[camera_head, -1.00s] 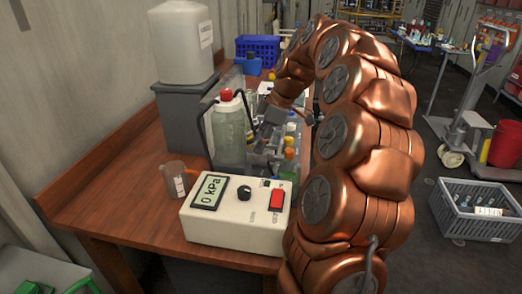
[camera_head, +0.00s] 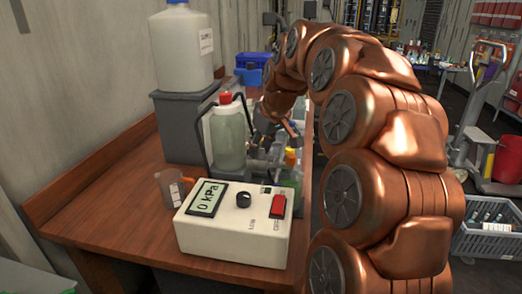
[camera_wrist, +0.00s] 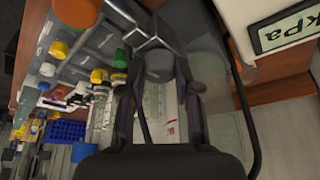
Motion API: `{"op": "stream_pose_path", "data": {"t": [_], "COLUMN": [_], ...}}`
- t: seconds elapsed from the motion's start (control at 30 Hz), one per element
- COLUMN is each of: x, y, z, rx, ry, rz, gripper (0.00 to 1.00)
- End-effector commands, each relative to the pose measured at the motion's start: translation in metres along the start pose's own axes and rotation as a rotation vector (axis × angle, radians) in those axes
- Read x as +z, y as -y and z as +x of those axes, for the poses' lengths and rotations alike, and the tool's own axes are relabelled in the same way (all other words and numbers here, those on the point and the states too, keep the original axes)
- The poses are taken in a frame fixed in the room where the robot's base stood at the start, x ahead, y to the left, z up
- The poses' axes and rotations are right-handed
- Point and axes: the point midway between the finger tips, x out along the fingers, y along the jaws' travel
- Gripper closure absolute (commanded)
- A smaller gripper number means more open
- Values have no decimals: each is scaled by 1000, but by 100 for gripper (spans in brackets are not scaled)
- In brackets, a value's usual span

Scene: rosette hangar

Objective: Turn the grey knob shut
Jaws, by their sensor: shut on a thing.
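The grey knob (camera_wrist: 160,66) is a short dark grey cylinder in the wrist view, with a shiny metal fitting (camera_wrist: 148,32) just beyond it. The two dark fingers of my gripper (camera_wrist: 159,84) lie on either side of the knob and are shut on it. In the head view my gripper (camera_head: 263,138) is small and partly hidden, just right of the green-tinted bottle (camera_head: 229,137) with a red cap. The knob cannot be made out clearly there, so its turn angle is hard to tell.
On the wooden bench (camera_head: 110,215) stand a white box with a "0 kPa" display (camera_head: 235,228), a small beaker (camera_head: 172,188) and a large white canister (camera_head: 181,48) on a grey stand. Colour-capped bottles crowd close to my gripper. A grey crate (camera_head: 488,242) is on the floor at right.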

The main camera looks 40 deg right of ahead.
Motion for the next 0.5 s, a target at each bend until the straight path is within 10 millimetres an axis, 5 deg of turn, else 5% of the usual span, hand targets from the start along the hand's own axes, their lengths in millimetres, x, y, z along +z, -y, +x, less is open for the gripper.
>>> {"op": "stream_pose_path", "data": {"t": [0.5], "x": [0], "y": [0], "z": [0], "rx": [47], "ry": [0], "rz": [115], "gripper": [100]}}
